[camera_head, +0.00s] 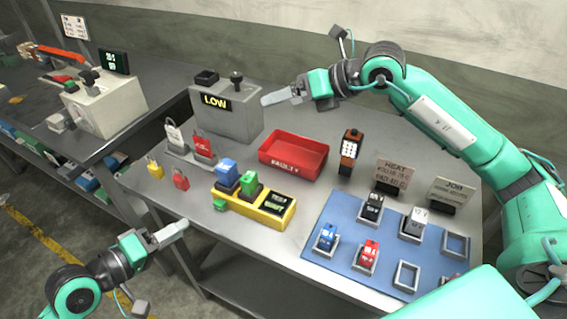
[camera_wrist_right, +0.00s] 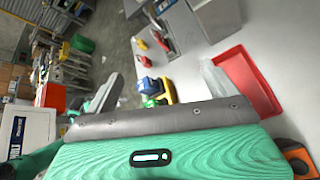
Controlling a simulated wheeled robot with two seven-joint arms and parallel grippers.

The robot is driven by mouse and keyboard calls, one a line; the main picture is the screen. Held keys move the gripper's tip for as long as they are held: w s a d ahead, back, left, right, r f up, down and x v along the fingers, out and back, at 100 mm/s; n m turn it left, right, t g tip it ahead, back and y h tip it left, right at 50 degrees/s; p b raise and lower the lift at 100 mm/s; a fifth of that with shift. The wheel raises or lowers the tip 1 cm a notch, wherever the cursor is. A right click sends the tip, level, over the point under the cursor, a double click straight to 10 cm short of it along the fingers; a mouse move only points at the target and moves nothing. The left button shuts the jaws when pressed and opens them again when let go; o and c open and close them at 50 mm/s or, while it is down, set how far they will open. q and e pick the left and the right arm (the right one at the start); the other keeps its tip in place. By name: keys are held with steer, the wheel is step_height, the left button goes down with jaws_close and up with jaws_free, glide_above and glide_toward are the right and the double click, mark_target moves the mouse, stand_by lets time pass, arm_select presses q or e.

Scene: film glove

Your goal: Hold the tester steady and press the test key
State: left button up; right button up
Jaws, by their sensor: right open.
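A yellow tester (camera_head: 268,215) lies near the table's front edge, with a blue block (camera_head: 227,173) and a green block (camera_head: 249,183) seated on it. It has a dark display at its right end and a small green key (camera_head: 219,205) at its front left. It also shows, partly hidden, in the right wrist view (camera_wrist_right: 170,90). My left gripper (camera_head: 178,229) is in front of the table's edge, apart from the tester; its jaw opening is not clear. My right gripper (camera_head: 275,97) is open and empty behind the red bin, well away from the tester.
A red bin (camera_head: 290,170) stands behind the tester, with a handheld device (camera_head: 349,150) to its right. A grey box (camera_head: 225,122) reads LOW. Padlock-shaped tags (camera_head: 181,180) lie left of the tester. A blue mat (camera_head: 340,260) with several small blocks and holders lies at right.

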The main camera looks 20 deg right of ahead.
steer(key=s+a+f+n+g+h, duration=0.2)
steer(key=s+a+f, duration=0.1)
steer(key=s+a, duration=0.15)
steer(key=n+g+h, duration=0.2)
steer(key=n+h, duration=0.1)
steer(key=h, duration=0.1)
glide_toward(265, 199)
steer(key=x, duration=1.2)
arm_select(q)
steer(key=shift+c, duration=0.3)
arm_select(e)
steer(key=c, duration=1.4)
arm_select(q)
jaws_close()
